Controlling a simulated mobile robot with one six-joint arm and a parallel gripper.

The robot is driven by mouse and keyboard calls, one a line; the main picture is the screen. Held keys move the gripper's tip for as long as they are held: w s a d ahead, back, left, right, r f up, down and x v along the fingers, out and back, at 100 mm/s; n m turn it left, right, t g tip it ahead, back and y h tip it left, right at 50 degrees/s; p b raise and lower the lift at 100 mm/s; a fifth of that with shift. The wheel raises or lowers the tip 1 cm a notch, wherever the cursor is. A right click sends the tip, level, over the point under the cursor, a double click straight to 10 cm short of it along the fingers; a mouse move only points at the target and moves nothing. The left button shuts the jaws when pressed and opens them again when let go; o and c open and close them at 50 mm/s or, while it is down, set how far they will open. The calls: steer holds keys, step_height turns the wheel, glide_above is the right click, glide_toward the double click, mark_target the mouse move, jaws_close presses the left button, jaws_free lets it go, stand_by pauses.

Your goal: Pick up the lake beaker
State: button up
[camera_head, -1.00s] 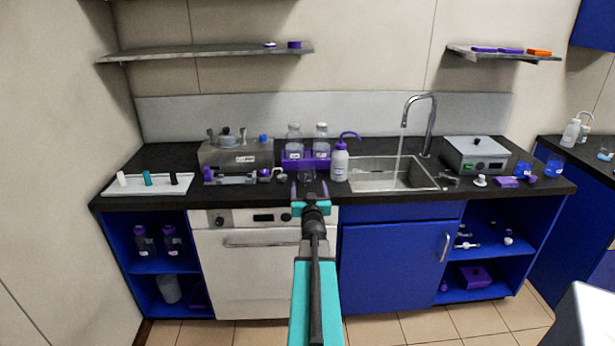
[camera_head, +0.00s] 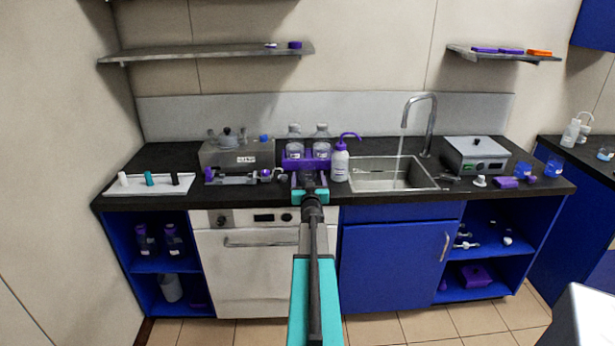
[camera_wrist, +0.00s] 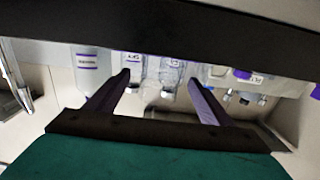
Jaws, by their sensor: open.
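I cannot read any label well enough to tell which vessel is the lake beaker. My gripper (camera_head: 310,181) is open at the counter front, before the purple rack (camera_head: 291,163) with two clear labelled bottles, one on the left (camera_head: 294,143) and one on the right (camera_head: 321,144). In the wrist view, my open gripper (camera_wrist: 159,78) has clear labelled glassware (camera_wrist: 170,70) showing between its fingers, with no visible contact. My gripper hides the counter directly in front of the rack. Two blue-tinted vessels stand at the counter's right end, one nearer (camera_head: 523,169) and one farther (camera_head: 554,166).
A white wash bottle (camera_head: 340,164) with a purple nozzle stands right of the rack, beside the sink (camera_head: 377,184) with running water. A grey device (camera_head: 237,154) is left of the rack. Another grey box (camera_head: 475,153) stands right of the sink.

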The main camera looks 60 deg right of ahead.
mark_target(308, 169)
stand_by(0.4)
steer(key=shift+f+p+x, duration=0.15)
steer(key=shift+p+x, duration=0.3)
steer(key=shift+x, duration=0.85)
steer(key=shift+f+p+x, duration=0.1)
steer(key=shift+p+x, duration=0.3)
steer(key=shift+x, duration=0.95)
steer(key=c, duration=1.3)
steer(key=shift+r, duration=0.1)
steer(key=shift+r, duration=0.6)
steer(key=shift+s+a+r+b, duration=0.15)
steer(key=shift+r, duration=0.4)
steer(key=shift+s+a+r+b, duration=0.15)
steer(key=shift+a+r, duration=0.05)
steer(key=shift+r, duration=0.4)
steer(key=v, duration=0.5)
steer(key=s+r+v, duration=0.1)
steer(key=v, duration=0.4)
steer(key=d+v, duration=0.1)
steer(key=v, duration=0.4)
steer(key=shift+s+r, duration=0.2)
steer(key=shift+s, duration=0.15)
